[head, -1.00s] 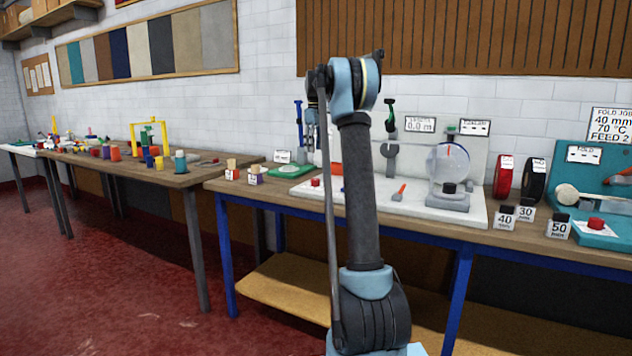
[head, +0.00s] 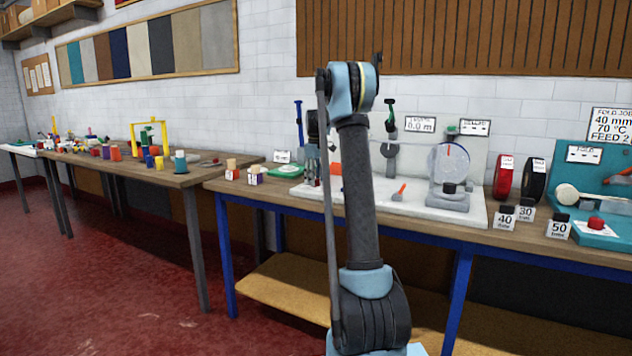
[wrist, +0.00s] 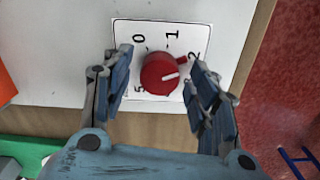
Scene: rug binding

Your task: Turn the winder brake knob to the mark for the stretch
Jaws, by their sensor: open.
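In the wrist view the red winder brake knob (wrist: 155,84) sits on a white dial plate (wrist: 139,24) with printed numbers; 0, 1, 2 and 5 show. The white line on the knob points right, a little below a red mark beside the 2. My gripper (wrist: 160,60) is open, with one finger on each side of the knob and gaps left between. In the head view my gripper (head: 312,165) is low over the left end of the white board, partly behind my arm, and the knob is mostly hidden there.
The white board (head: 425,210) also carries a grey stand with a round disc (head: 449,165) and an orange-handled tool (head: 399,191). A green pad (head: 283,171) lies left of the board. Weight blocks (head: 503,219) stand at right. The bench's front edge is close to the knob.

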